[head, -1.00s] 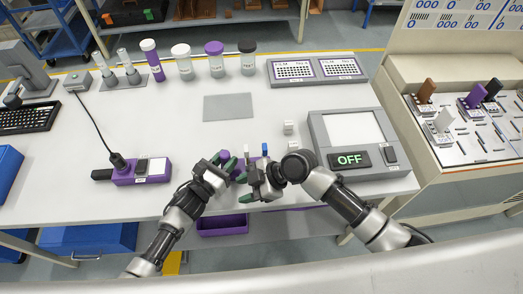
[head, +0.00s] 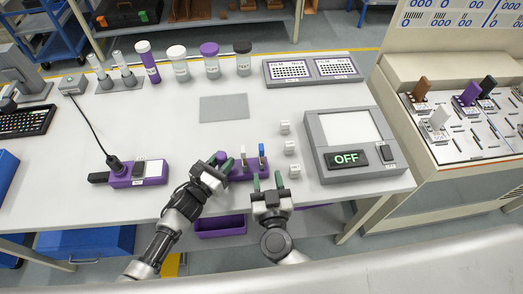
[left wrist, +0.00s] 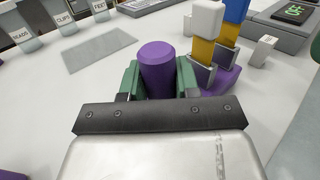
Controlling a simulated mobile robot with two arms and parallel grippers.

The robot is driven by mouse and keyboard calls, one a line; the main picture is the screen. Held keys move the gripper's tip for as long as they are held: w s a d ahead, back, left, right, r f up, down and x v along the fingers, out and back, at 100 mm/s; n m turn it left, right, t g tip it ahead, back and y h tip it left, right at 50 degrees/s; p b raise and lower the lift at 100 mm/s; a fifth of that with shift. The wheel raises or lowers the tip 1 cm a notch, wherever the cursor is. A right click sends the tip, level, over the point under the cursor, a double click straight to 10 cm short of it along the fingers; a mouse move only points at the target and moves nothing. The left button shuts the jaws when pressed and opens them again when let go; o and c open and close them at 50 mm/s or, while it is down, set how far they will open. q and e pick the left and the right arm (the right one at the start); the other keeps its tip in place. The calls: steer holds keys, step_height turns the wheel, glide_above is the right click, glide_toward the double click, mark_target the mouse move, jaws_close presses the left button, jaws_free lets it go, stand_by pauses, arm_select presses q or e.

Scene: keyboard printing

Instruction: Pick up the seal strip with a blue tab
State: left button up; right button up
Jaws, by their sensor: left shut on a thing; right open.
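The seal strip with a blue tab (head: 262,155) stands upright in a purple holder (head: 236,174) near the table's front edge. In the left wrist view its blue tab (left wrist: 235,10) tops a yellow body. A white-tabbed strip (head: 243,153) stands just left of it, also seen in the left wrist view (left wrist: 206,20). My left gripper (head: 224,166) is shut on a purple cylinder (left wrist: 158,65) beside the strips; I cannot tell whether it joins the holder. My right gripper (head: 267,182) is open and empty, just in front of the holder, its fingers pointing toward the strips.
Several small white blocks (head: 291,148) stand right of the strips, before the grey device reading OFF (head: 347,159). A purple box (head: 136,174) with a cable lies left. A flat grey plate (head: 224,107) lies behind. The table (head: 190,130) between is clear.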

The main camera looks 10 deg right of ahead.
mark_target(261, 144)
steer(key=w, duration=1.1)
steer(key=shift+w+a+r, duration=0.15)
steer(key=shift+w, duration=0.25)
steer(key=shift+c, duration=0.2)
jaws_close()
